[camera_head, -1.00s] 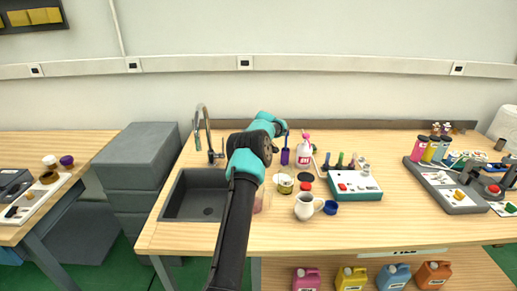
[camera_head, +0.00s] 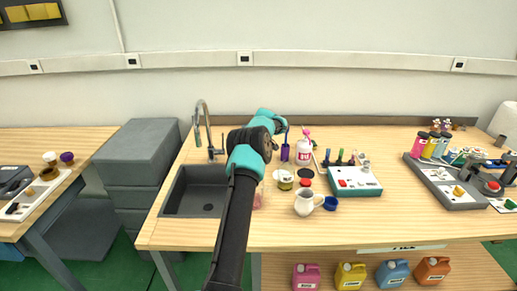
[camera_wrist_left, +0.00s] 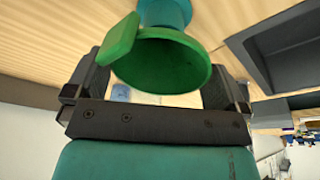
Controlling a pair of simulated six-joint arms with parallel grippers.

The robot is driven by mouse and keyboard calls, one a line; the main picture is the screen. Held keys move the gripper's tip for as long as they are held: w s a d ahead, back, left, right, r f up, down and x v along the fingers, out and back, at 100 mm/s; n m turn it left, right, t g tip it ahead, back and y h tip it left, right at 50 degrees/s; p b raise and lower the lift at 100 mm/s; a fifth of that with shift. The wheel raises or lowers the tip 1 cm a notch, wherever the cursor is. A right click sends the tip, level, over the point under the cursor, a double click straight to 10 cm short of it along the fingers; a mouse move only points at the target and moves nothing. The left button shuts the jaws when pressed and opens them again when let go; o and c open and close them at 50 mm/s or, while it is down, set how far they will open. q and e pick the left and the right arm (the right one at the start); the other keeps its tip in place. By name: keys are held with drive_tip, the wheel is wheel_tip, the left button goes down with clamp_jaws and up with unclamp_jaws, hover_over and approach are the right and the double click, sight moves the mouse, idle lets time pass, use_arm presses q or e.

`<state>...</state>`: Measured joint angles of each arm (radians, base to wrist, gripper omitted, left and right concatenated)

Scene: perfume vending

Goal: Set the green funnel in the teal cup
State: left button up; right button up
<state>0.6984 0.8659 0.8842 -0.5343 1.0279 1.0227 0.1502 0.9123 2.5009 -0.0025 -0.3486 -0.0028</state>
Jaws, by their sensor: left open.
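In the left wrist view, the green funnel (camera_wrist_left: 170,65) shows its wide round mouth toward the camera, with a flat green tab at its left. The teal cup (camera_wrist_left: 165,12) is partly visible just beyond the funnel, at the top of the picture. The funnel's narrow end points toward the cup and is hidden, so how deep it sits cannot be told. My left gripper (camera_wrist_left: 155,82) is open, with one finger on each side of the funnel. In the head view my left arm hides the funnel, the cup and the fingertips. My right gripper is not in view.
A grey sink (camera_head: 195,192) with a faucet is left of my arm. A white pitcher (camera_head: 306,203), a blue cup (camera_head: 330,203), a jar (camera_head: 285,180) and a white bottle (camera_head: 304,152) stand to the right. A teal-and-white box (camera_head: 355,181) is farther right. The front right worktop is clear.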

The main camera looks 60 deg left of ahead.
use_arm(q)
drive_tip(key=shift+r, duration=0.1)
drive_tip(key=v, duration=1.7)
drive_tip(key=shift+w+d+r, duration=0.1)
